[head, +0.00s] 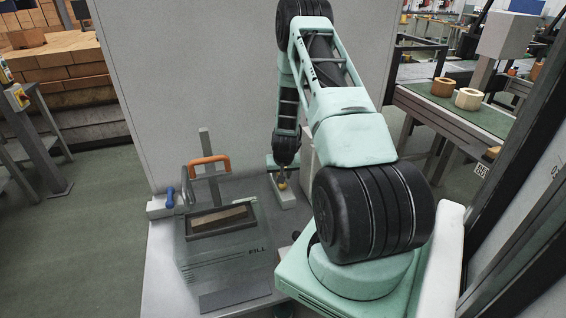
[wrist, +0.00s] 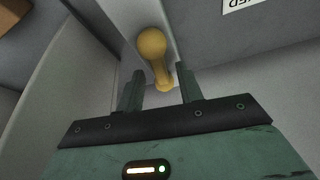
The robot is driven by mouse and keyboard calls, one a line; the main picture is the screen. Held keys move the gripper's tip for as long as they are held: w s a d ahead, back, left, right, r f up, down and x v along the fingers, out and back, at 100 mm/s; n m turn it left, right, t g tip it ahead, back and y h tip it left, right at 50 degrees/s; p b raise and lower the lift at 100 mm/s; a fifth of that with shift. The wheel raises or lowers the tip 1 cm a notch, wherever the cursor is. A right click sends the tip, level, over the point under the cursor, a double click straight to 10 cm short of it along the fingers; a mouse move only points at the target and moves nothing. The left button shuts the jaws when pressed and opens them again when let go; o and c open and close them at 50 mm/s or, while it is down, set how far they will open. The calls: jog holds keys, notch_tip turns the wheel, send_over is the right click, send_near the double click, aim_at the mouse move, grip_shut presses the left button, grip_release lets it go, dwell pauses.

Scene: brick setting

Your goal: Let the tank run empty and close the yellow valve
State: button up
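The clear tank (head: 226,262), marked FILL, stands on a pale bench. A dark-framed tan patch shows inside it; I cannot tell the liquid level. The yellow valve (head: 282,185) is small at the right of the tank, below my gripper (head: 282,173). In the wrist view, the yellow valve (wrist: 152,45) is a rounded knob on a narrower stem. The stem's near end lies in line with the gap between the fingertips of my gripper (wrist: 160,88). The fingers are apart, with space on both sides of the stem; I see no grip on it.
An orange curved handle or pipe (head: 209,162) rises behind the tank. A blue handle (head: 170,197) is at its left. A grey panel (head: 210,80) stands behind.

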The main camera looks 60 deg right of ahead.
jog(key=b+v, duration=0.3)
jog(key=v, duration=1.3)
jog(key=shift+r, duration=0.2)
jog(key=shift+s+a, duration=0.1)
jog(key=shift+s, duration=0.15)
